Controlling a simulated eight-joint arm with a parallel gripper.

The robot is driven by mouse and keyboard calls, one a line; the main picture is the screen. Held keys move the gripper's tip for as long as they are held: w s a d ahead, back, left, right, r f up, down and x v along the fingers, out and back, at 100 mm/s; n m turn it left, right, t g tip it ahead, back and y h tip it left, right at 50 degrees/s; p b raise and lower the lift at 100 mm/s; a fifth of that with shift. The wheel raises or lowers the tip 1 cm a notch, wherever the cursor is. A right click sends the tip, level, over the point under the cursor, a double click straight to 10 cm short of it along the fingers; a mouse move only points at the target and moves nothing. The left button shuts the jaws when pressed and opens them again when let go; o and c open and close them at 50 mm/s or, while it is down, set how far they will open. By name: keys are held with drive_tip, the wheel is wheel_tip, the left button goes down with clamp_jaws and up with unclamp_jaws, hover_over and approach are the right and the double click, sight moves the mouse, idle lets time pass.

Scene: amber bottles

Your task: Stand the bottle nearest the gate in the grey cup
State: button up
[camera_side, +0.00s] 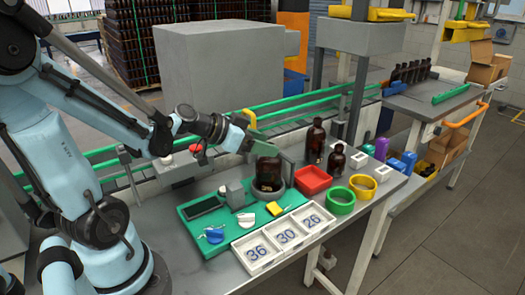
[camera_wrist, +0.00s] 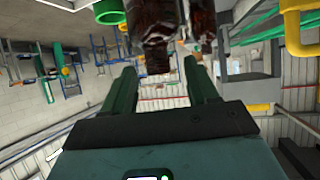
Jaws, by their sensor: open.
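In the side view, a dark amber bottle (camera_side: 267,172) stands upright with its base in the round grey cup (camera_side: 268,192) on the green mat. My gripper (camera_side: 277,155) is open at this bottle's upper part, and a green finger hides its neck. A taller amber bottle (camera_side: 315,141) and a smaller one (camera_side: 337,158) stand to the right. The wrist view shows my gripper (camera_wrist: 160,68) with its fingers apart; one dark bottle (camera_wrist: 153,22) appears ahead between them, another (camera_wrist: 203,20) beside it. I cannot tell whether a finger touches glass, or which thing is the gate.
The green mat (camera_side: 190,226) also holds a grey block, a dark tray and small tools. Numbered white trays (camera_side: 290,237) lie in front. A red tray (camera_side: 312,180), a green ring (camera_side: 341,200) and a yellow ring (camera_side: 363,186) are to the right. Green rails (camera_side: 295,104) run behind.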

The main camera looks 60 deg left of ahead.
drive_tip(key=shift+v, duration=4)
drive_tip(key=d+f+n+g+y, duration=0.2)
drive_tip(key=d+f+g, duration=0.2)
drive_tip(key=d, duration=0.6)
drive_tip(key=shift+s+d+f+g+y, duration=0.2)
drive_tip(key=shift+s+g+y, duration=0.1)
drive_tip(key=shift+s+g, duration=0.1)
